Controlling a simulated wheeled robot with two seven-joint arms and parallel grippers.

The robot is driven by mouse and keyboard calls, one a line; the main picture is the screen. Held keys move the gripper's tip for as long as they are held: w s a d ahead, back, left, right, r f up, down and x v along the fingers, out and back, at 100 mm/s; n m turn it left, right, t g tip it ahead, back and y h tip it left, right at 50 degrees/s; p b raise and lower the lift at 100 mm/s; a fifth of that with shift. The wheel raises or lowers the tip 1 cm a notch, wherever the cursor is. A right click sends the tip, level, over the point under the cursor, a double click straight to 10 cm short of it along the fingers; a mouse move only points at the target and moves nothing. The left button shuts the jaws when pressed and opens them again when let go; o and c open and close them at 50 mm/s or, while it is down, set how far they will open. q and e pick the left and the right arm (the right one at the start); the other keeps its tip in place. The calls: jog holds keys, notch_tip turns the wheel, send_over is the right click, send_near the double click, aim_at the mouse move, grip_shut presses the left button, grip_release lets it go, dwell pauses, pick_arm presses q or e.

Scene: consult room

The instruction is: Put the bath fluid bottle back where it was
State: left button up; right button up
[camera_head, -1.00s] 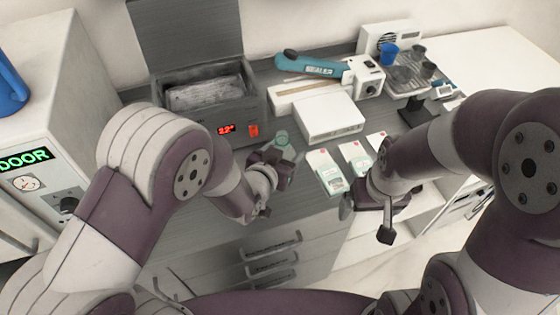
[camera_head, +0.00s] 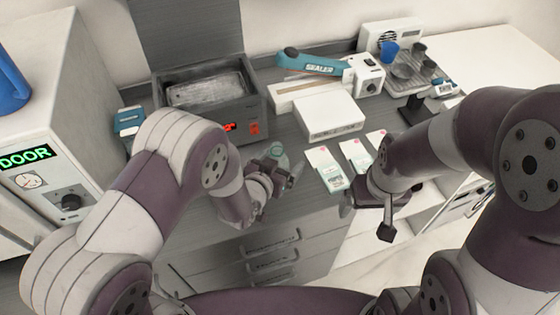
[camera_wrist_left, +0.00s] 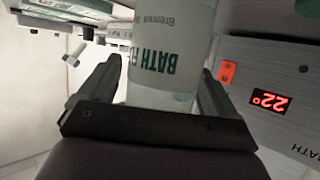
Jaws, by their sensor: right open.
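The bath fluid bottle (camera_wrist_left: 170,50) is between the two fingers of my left gripper in the left wrist view. Its whitish body carries green lettering, which appears upside down there. In the head view, the bottle's pale green top (camera_head: 280,153) shows beside my left gripper (camera_head: 275,174), in front of the water bath (camera_head: 210,95). The left gripper appears shut on the bottle; a thin gap seems to show on one side. The bottle's base is hidden, so I cannot tell whether it touches the counter. My right gripper (camera_head: 368,200) is open and empty near the counter's front edge.
Several white-and-green packs (camera_head: 325,168) lie right of the bottle. Behind them are a white box (camera_head: 331,116) and a teal sealer (camera_head: 313,63). A cabinet marked DOOR (camera_head: 70,170) stands left, with a blue-topped item (camera_head: 128,120) beside the bath. Bare counter lies in front of the bath.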

pick_arm(q)
jog(key=shift+r, duration=0.3)
jog(key=v, duration=1.2)
jog(key=w+a+n+g+y, duration=0.1)
jog(key=a+n+g+y, duration=0.1)
jog(key=a+g+y, duration=0.3)
jog(key=s+a+r+n+g+y, duration=0.1)
jog(key=s+a+r+n+g, duration=0.1)
jog(key=s+a+g, duration=0.3)
jog(key=s+a+n, duration=0.1)
jog(key=s+a, duration=0.1)
jog(key=a, duration=0.2)
jog(key=shift+s+g, duration=0.3)
jog(key=shift+s, duration=0.05)
jog(key=shift+a, duration=0.15)
